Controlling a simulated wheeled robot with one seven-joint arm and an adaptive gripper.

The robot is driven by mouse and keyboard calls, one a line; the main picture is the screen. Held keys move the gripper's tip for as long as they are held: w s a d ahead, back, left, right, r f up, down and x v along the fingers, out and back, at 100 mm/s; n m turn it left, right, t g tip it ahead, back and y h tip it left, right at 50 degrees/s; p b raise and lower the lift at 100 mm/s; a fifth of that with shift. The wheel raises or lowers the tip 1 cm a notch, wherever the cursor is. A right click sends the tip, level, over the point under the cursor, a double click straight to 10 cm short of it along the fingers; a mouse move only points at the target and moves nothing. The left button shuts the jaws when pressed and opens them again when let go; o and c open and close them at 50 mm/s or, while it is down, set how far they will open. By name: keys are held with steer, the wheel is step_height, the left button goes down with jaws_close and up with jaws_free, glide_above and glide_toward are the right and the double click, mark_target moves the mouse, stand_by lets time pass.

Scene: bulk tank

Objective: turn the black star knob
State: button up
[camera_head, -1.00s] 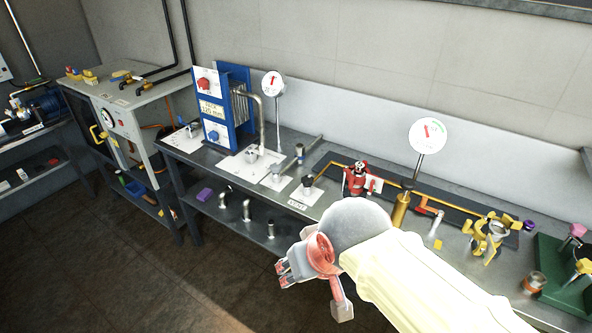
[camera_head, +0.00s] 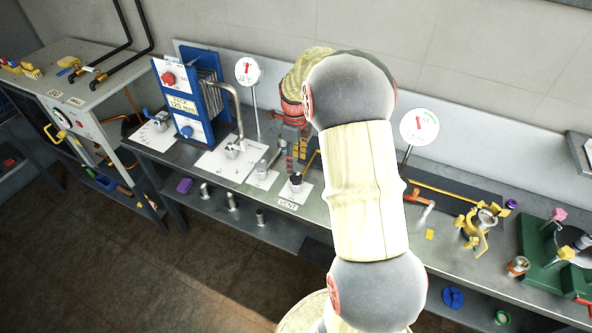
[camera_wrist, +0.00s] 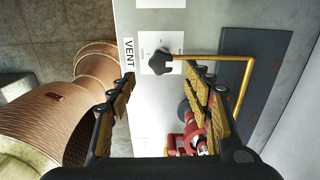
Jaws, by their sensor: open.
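The black star knob (camera_head: 296,181) stands on a white label plate near the bench's front edge, above the VENT label. In the wrist view the knob (camera_wrist: 160,61) shows from above, just past the fingertips and roughly between them. My gripper (camera_wrist: 159,76) is open, with its two padded fingers on either side and nothing between them. In the head view my gripper (camera_head: 288,158) is small and partly hidden by my arm, near the knob on its back side. I cannot tell its height above the knob; no contact shows.
A yellow pipe (camera_wrist: 215,58) runs from beside the knob over a dark plate. A red valve body (camera_wrist: 195,140) is close to the right finger in the wrist view. A blue plate unit (camera_head: 190,100) and a dial gauge (camera_head: 248,71) stand to the left.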

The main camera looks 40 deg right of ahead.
mark_target(296, 177)
steer(key=shift+s+d+f, duration=0.1)
steer(key=shift+d+f, duration=0.15)
steer(key=shift+f, duration=0.1)
steer(key=shift+m, duration=0.3)
step_height(296, 177, down, 8)
steer(key=shift+r+b, duration=0.25)
steer(key=shift+b, duration=0.45)
steer(key=shift+c, duration=1.2)
steer(key=c, duration=0.9)
